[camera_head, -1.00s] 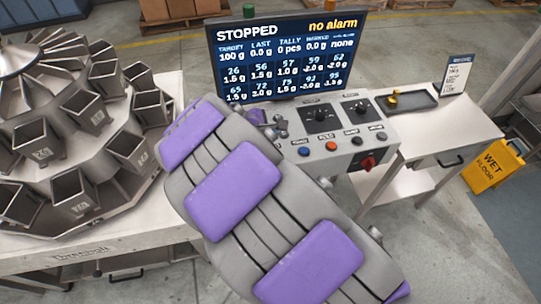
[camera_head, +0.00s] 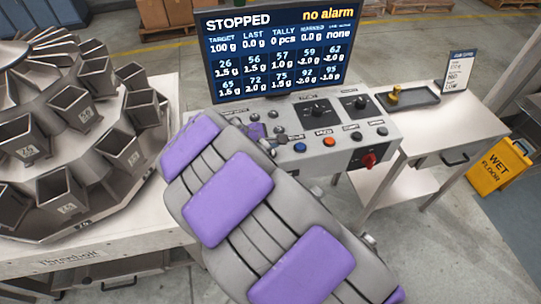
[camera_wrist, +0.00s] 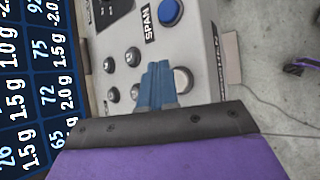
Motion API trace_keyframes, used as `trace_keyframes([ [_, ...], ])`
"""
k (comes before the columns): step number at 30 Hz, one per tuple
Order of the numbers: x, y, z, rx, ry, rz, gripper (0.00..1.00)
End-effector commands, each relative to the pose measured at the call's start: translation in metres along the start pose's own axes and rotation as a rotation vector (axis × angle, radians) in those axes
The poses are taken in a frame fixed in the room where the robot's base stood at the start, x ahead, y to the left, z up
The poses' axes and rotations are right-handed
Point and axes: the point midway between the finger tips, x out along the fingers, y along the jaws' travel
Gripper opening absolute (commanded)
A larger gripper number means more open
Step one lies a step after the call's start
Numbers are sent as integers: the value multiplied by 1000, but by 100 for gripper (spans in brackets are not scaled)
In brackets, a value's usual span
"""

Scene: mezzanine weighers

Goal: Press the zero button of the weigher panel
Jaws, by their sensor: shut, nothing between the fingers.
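The weigher panel (camera_head: 340,155) is a grey box below the screen, with a blue button (camera_head: 299,147), an orange button (camera_head: 329,142), dark buttons and a red switch. My arm hides its left end in the head view. In the wrist view, my gripper (camera_wrist: 158,68) shows blue fingers shut together over the panel face, holding nothing. A pale round button (camera_wrist: 184,78) sits just right of the fingertips, partly covered by them. Its label does not show, so I cannot tell if it is the zero button or if the fingers touch it. The blue button (camera_wrist: 171,12) is beside a "SPAN" label.
The screen (camera_head: 281,52) reads STOPPED and no alarm. The multihead weigher (camera_head: 70,150) with its hoppers stands at left. At right is a side table (camera_head: 440,130) with a dark tray (camera_head: 408,99) and a yellow wet floor sign (camera_head: 500,165).

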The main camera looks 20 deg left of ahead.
Motion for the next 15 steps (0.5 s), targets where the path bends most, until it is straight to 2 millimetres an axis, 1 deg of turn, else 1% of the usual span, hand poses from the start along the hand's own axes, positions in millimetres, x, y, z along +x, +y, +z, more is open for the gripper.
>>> trace_keyframes([
  [1,3,-2,-4,-3,-1,0,0],
  [5,4,-1,-11,-6,-2,0,0],
  [12,4,-1,-11,-5,-2,0,0],
  [15,4,-2,-8,-3,-1,0,0],
])
